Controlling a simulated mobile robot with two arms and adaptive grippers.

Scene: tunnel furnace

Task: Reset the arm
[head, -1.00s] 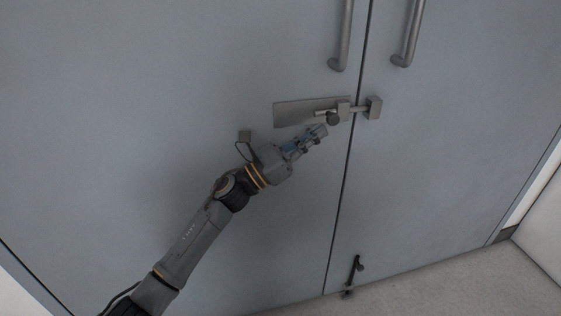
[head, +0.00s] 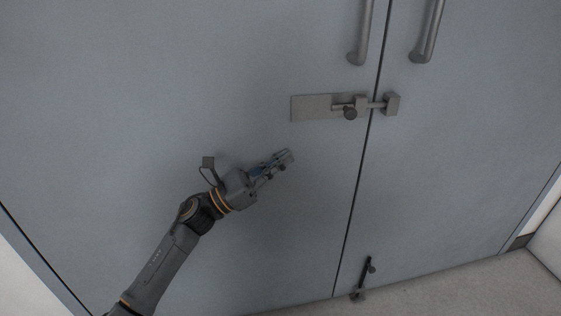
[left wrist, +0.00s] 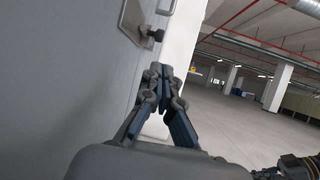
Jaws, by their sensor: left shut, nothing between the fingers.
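My left arm comes in from the lower left in the head view. Its gripper (head: 285,157) is shut and empty, in front of the grey double door, below and to the left of the latch. The left wrist view shows its fingertips (left wrist: 161,70) together, with nothing between them. The latch (head: 310,108) is a metal plate with a bolt and dark knob; the bolt spans the door seam into the catch on the right leaf. The latch also shows in the left wrist view (left wrist: 135,20), apart from the fingers.
The grey double door (head: 180,80) fills most of the head view. Two bar handles (head: 428,35) stand above the latch. A dark floor bolt (head: 366,272) sits low by the seam. The left wrist view shows an open hall floor (left wrist: 250,125) with pillars.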

